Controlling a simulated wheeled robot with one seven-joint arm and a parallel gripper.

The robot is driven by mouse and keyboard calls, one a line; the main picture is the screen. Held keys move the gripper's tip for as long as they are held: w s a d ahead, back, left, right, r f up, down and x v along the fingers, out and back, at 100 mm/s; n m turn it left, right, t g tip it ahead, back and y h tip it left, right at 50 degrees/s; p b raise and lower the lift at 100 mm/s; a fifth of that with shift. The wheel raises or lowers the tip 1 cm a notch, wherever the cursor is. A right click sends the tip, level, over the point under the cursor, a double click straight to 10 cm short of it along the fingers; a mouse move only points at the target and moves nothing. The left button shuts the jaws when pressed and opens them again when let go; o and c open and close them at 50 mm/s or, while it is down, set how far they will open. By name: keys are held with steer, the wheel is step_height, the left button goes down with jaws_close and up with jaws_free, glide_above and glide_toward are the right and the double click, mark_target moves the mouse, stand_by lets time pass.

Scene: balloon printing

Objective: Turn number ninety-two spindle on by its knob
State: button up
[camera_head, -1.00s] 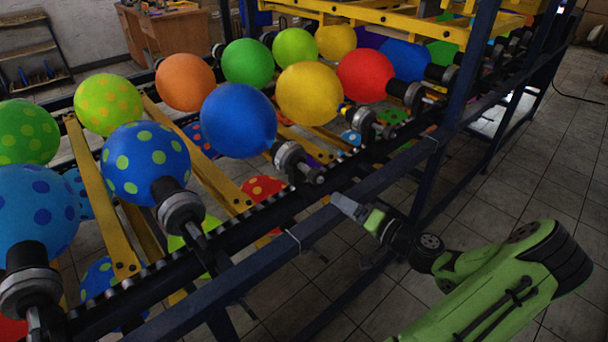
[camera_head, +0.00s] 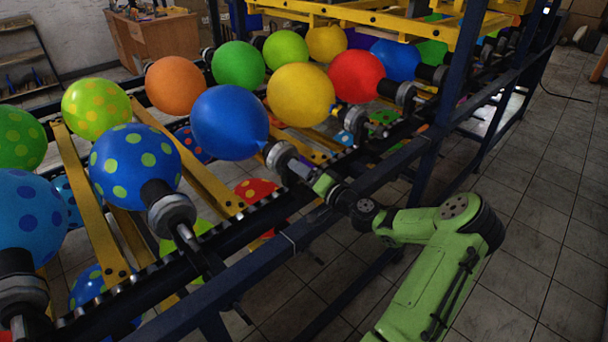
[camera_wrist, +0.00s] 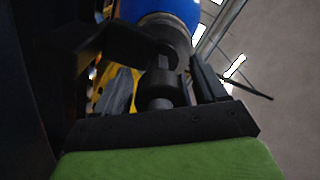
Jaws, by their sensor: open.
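The plain blue balloon (camera_head: 229,122) sits on a dark and grey spindle (camera_head: 281,158) at the near rail. My gripper (camera_head: 304,172) is at the outer end of this spindle. In the wrist view, the blue balloon (camera_wrist: 160,9) is at the top and the spindle's dark knob (camera_wrist: 161,86) lies between the two fingers of my open gripper. I cannot tell whether either finger touches the knob. No number is readable on any spindle, so ninety-two cannot be confirmed.
A spotted blue balloon on its spindle (camera_head: 172,211) is to the left, and a yellow balloon (camera_head: 300,95) is to the right. The dark blue frame rail (camera_head: 262,255) runs below my arm, and a blue post (camera_head: 452,110) stands to its right. Tiled floor is open at right.

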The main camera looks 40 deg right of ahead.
steer(key=c, duration=1.1)
steer(key=shift+o, duration=0.3)
steer(key=shift+m+p, duration=0.3)
steer(key=shift+p, duration=0.1)
steer(key=m+p, duration=0.3)
steer(key=shift+r+m, duration=0.15)
steer(key=shift+m, duration=0.25)
steer(key=m+p, duration=0.3)
steer(key=m, duration=0.1)
steer(key=shift+m+p, duration=0.3)
steer(key=m+p, duration=0.3)
steer(key=m, duration=0.1)
steer(key=m+p, duration=0.1)
steer(key=m, duration=0.3)
steer(key=shift+m+p, duration=0.3)
steer(key=shift+p, duration=0.1)
